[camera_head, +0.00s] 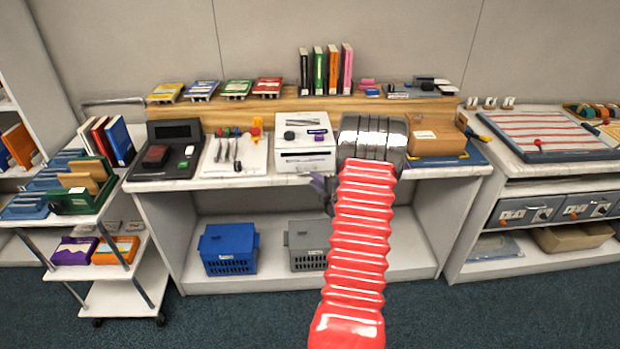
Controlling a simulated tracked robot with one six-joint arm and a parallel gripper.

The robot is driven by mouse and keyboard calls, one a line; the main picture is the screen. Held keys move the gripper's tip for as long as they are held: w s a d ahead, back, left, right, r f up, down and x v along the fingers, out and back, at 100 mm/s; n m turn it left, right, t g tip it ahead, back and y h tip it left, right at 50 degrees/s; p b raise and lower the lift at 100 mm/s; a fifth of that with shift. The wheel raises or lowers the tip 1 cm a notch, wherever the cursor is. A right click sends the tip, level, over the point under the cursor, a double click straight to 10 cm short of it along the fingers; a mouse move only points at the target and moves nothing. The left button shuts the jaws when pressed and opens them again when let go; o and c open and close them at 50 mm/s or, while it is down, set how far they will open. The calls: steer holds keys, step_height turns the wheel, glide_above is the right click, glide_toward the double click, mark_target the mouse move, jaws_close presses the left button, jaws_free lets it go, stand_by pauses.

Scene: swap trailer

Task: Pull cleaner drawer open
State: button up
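A white box-shaped machine (305,158), which may be the cleaner, stands on the middle counter. It has dark and purple parts on top and a dark slot line across its front. No drawer stands visibly out from it. My gripper (321,188) shows only in part, as small grey-purple pieces just below the machine's front right, at the counter's front edge. My red ribbed arm hides the rest of it. I cannot tell whether it touches anything or whether its fingers are open.
A cardboard box (436,141) stands right of my arm. A tray with hand tools (234,157) and a dark device (166,150) stand to the left. Blue (229,250) and grey (308,247) baskets sit below. Grey labelled drawers (526,212) are in the right cabinet. Front floor is clear.

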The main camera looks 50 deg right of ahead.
steer(key=shift+x, duration=1.95)
steer(key=shift+a, duration=0.1)
jaws_close()
steer(key=shift+f, duration=0.1)
